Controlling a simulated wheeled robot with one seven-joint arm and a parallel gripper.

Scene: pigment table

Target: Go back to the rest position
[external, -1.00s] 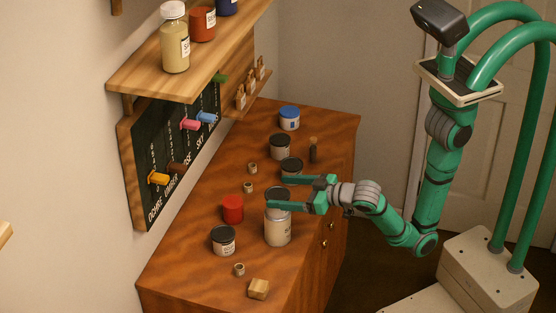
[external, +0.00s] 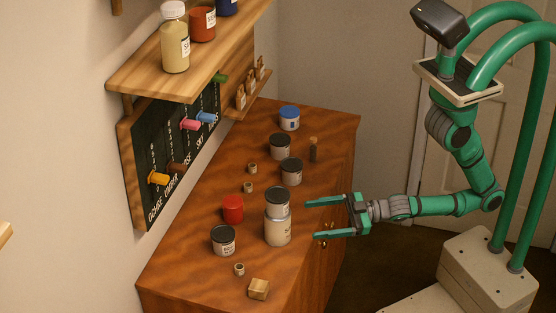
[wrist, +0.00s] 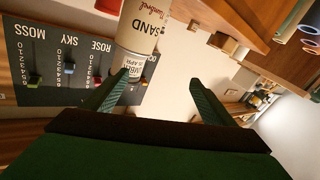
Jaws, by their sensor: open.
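My gripper (external: 312,219) is open and empty in the external view, to the right of a stack of two tins and apart from it. The upper tin (external: 277,207) has a dark lid and stands upright on a larger cream tin (external: 278,233) near the cabinet's front edge. My arm is stretched out to the left from its column. In the wrist view the two fingers (wrist: 157,92) are spread, with a pale tin labelled SAND (wrist: 140,30) and a smaller tin labelled UMBER (wrist: 132,68) showing beyond and between them.
The wooden cabinet top (external: 190,262) also holds a red tin (external: 233,208), a dark-lidded tin (external: 223,240), a blue-lidded tin (external: 289,118), more dark-lidded tins, small cups and a wood block (external: 259,289). A slider board (external: 165,150) and shelf (external: 190,70) are on the wall.

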